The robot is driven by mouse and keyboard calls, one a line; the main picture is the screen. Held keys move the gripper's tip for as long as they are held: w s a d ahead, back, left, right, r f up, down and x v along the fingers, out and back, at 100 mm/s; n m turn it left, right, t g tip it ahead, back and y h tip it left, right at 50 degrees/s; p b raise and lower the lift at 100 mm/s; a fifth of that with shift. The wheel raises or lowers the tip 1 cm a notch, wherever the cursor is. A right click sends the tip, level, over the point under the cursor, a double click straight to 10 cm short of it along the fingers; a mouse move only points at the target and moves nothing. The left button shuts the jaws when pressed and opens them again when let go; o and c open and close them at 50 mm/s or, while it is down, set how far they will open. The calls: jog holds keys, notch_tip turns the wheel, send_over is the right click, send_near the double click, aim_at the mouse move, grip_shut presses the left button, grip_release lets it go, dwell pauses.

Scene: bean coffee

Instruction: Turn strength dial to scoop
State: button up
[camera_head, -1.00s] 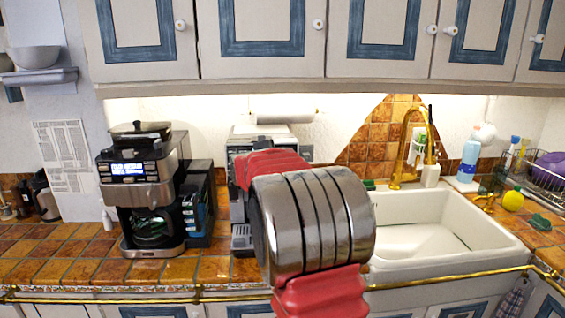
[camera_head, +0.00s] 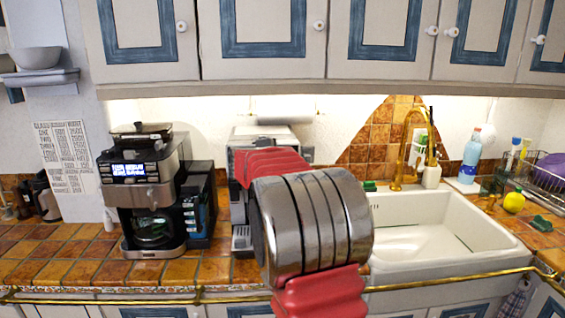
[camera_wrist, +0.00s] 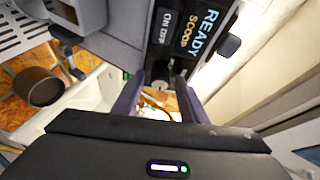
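In the wrist view, a dark machine front carries an "ON OFF" label and a panel reading "READY" and "SCOOP" (camera_wrist: 192,35). A small round grey dial (camera_wrist: 160,86) shows between the two fingers of my gripper (camera_wrist: 158,94). The fingers stand apart on either side of it; contact cannot be made out. A black knob (camera_wrist: 229,46) sticks out beside the display panel. In the head view, a grey machine (camera_head: 240,142) stands behind my arm, which hides most of it and my gripper.
A coffee maker (camera_head: 150,190) with a lit display stands to the left on the tiled counter (camera_head: 75,258). A white sink (camera_head: 430,245) lies to the right. A brass rail (camera_head: 100,299) runs along the front edge. In the wrist view, a brown round cup-like part (camera_wrist: 40,87) is at the left.

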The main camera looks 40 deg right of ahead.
jog(key=shift+o, duration=0.4)
jog(key=v, duration=1.3)
jog(key=shift+s+a, duration=0.25)
jog(key=shift+a, duration=0.05)
